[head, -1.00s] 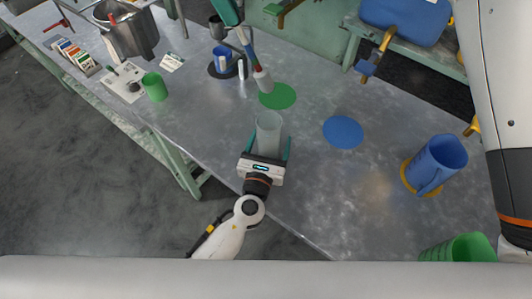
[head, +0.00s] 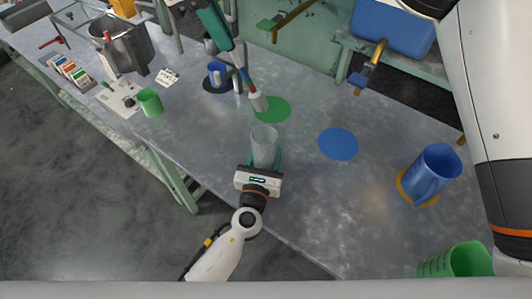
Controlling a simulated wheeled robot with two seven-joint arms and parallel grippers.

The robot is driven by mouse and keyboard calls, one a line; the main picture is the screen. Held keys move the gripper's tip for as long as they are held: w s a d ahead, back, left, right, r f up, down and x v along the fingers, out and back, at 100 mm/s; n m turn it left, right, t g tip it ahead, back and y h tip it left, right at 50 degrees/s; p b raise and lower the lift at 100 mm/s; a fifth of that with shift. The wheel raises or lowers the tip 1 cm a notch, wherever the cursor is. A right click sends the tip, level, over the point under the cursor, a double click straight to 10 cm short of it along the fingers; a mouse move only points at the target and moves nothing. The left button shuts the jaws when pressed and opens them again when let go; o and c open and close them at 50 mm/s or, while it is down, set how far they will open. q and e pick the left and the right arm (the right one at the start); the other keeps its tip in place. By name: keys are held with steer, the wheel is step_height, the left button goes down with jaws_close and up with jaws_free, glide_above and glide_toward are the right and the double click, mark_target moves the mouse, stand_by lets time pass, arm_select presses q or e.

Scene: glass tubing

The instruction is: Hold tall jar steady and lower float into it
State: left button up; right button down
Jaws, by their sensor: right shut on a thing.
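The tall jar (head: 264,143) is clear, slightly frosted and upright near the table's front edge. My right gripper (head: 264,160) is around its lower part from the front, with teal fingers shut on its sides. The jar looks empty. My left gripper is not in view.
On the grey table (head: 300,205), a blue disc (head: 338,144) lies right of the jar. A blue pitcher (head: 432,172) stands on an orange mat at right, with a green vessel (head: 462,262) nearer. A green cup (head: 150,102) is at left.

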step_height(320, 180, down, 11)
steer(key=c, duration=1.3)
jaws_free()
steer(key=shift+r, duration=0.1)
steer(key=shift+r, duration=0.1)
steer(key=v, duration=1.2)
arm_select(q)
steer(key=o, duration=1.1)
